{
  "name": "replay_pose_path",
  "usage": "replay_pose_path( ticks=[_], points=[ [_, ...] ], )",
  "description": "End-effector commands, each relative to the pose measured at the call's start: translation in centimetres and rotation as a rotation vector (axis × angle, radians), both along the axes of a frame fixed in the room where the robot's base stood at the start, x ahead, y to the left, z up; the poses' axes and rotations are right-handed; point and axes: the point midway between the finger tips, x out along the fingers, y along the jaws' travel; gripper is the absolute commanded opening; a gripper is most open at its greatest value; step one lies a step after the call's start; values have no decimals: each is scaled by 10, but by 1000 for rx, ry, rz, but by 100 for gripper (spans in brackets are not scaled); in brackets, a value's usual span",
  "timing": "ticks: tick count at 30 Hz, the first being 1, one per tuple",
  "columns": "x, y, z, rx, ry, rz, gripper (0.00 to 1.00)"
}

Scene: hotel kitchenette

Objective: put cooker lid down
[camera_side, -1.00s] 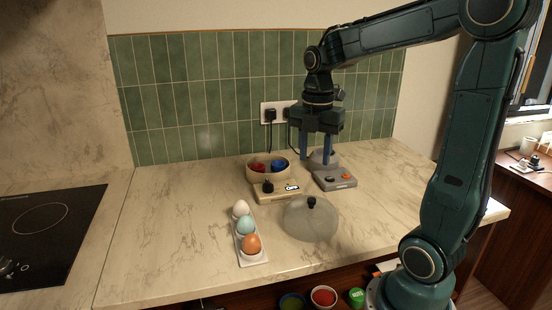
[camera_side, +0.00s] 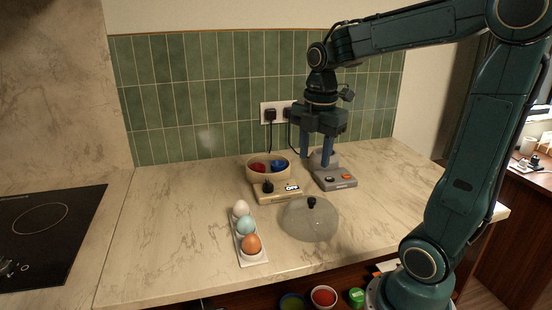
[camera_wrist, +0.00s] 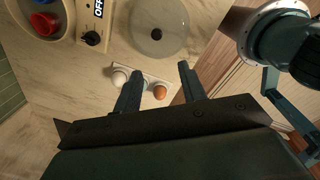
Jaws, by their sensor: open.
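The clear, round cooker lid (camera_side: 308,222) with a black knob lies on the counter in front of the cookers, and it also shows in the wrist view (camera_wrist: 172,22). My gripper (camera_side: 316,158) is open and empty, held above the counter at the back, over the grey appliance and apart from the lid. Its two spread fingers show in the wrist view (camera_wrist: 157,82). The beige egg cooker (camera_side: 281,196) stands uncovered behind the lid with a red and a blue thing inside; its display reads OFF.
A white tray (camera_side: 254,258) holds a white, a blue and an orange egg left of the lid. A black hob (camera_side: 45,235) is at far left. The counter between hob and tray is clear.

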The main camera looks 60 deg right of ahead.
Motion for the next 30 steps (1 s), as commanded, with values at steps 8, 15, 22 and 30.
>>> replay_pose_path(
  ticks=[8, 15, 22, 30],
  points=[
    [-17, 35, 9, 7, -113, -315, 41],
    [-35, 61, 13, 59, -216, -605, 41],
    [-54, 83, 13, 152, -300, -879, 41],
    [-75, 103, 9, 299, -366, -1179, 41]
  ],
)
